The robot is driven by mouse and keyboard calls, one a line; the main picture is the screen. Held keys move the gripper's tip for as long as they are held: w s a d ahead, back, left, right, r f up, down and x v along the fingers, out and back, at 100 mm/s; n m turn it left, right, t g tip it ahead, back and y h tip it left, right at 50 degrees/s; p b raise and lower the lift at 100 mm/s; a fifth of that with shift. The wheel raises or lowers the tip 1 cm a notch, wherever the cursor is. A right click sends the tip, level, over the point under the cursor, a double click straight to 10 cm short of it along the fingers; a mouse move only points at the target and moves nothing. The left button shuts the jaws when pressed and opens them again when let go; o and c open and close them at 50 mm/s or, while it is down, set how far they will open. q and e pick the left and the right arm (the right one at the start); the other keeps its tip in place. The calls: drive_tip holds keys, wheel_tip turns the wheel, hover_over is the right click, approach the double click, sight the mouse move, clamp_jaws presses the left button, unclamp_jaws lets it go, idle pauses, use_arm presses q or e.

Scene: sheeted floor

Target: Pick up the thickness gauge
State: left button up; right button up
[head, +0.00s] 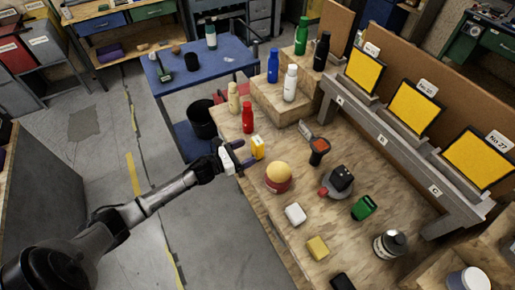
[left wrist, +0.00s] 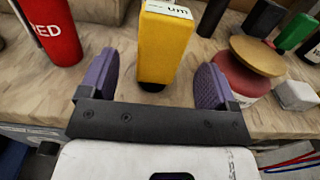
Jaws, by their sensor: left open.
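The thickness gauge appears to be the upright yellow device (head: 257,148) with a "um" label, near the left edge of the wooden workbench. It also shows in the left wrist view (left wrist: 165,48), with a dark lower end. My left gripper (head: 243,156) comes in from the left at the bench edge. It is open, with its purple fingers either side of the gauge in the left wrist view. The gauge stands just beyond or between the fingertips; contact is not visible. My right gripper is in neither view.
A red bottle (head: 247,117) stands behind the gauge. A red pot with a tan top (head: 278,177) stands close in front. An orange-and-black handheld tool (head: 318,150) lies to the right. Boxes with several bottles are at the back.

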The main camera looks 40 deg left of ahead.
sight(253, 149)
use_arm(q)
drive_tip(key=shift+x, duration=2.6)
drive_tip(key=shift+c, duration=0.2)
drive_tip(key=shift+s, duration=0.1)
drive_tip(key=c, duration=1)
